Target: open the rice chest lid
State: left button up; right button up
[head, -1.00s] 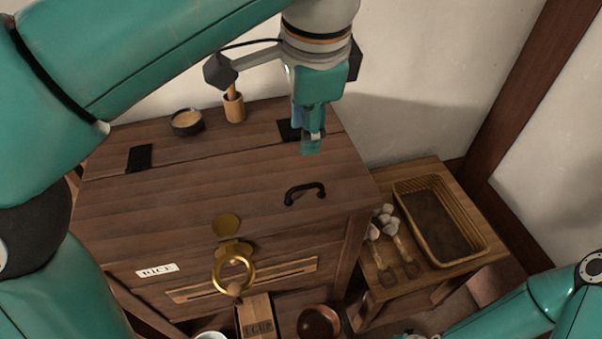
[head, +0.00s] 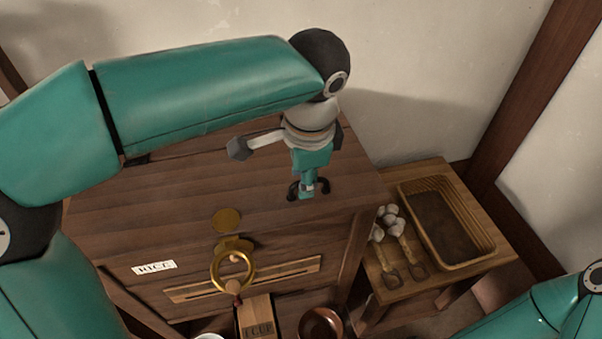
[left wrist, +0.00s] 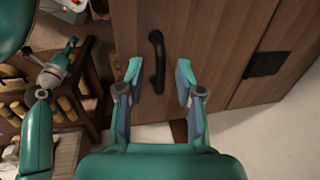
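The rice chest (head: 154,267) is dark wood with a RICE label on its front. Its lid (head: 150,200) lies flat and shut. My left gripper (head: 307,192) points down at the lid's black handle (head: 293,191) and partly covers it in the head view. In the left wrist view the open fingers of my left gripper (left wrist: 158,72) stand on either side of the handle (left wrist: 157,50), with gaps showing. A brass disc (head: 227,219) is on the lid, and a brass ring (head: 233,270) is at the front. My right gripper is small and unclear in the left wrist view (left wrist: 68,48).
A side table (head: 437,284) to the right bears a woven basket (head: 490,248) and two scoop-like tools (head: 415,270) with pale lumps. A wooden 1 CUP box (head: 258,318) and a brown bowl (head: 321,324) are below the chest front. A wall stands behind.

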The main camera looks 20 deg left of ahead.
pick_arm(q)
grip_shut()
